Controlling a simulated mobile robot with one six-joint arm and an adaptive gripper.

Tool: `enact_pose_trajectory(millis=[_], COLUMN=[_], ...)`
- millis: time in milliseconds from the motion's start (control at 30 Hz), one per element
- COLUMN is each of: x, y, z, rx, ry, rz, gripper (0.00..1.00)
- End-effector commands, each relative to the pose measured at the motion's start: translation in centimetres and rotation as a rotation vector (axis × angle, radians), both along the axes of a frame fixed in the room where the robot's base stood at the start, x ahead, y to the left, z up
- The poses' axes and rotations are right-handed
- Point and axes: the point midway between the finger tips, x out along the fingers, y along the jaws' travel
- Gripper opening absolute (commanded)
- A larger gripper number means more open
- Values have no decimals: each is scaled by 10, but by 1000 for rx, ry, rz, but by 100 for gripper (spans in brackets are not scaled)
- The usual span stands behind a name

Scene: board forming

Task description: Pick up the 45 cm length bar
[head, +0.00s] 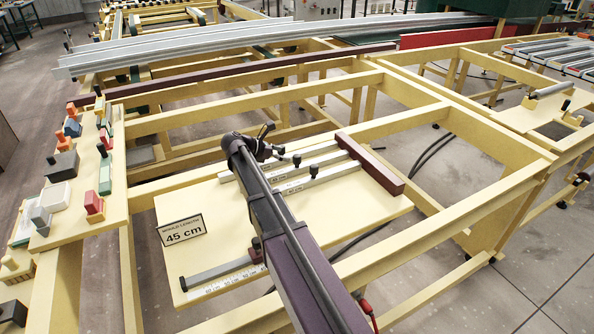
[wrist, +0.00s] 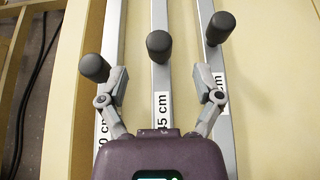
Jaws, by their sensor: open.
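Three grey length bars with black knobs lie side by side on a pale board. My gripper is open and empty, above the bars, with a finger on each side of the middle bar.
A "45 cm" sign (head: 182,230) lies on the board (head: 375,212). A dark red beam (head: 370,165) stands at the bars' far ends. The neighbouring knobs (wrist: 94,67) and (wrist: 219,27) are close to my fingers. Coloured blocks (head: 60,195) stand on a left shelf.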

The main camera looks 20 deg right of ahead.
Motion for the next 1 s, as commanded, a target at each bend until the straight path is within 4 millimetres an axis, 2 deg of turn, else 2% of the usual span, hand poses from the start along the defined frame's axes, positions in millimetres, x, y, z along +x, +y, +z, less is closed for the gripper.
enact_pose_trajectory(millis=[167, 533, 1000], x=[1, 3, 3], y=[-8, -42, -44], z=[-7, -25, -25], rx=[0, 0, 0], ry=[0, 0, 0], rz=[0, -1, 1], gripper=[83, 83, 83])
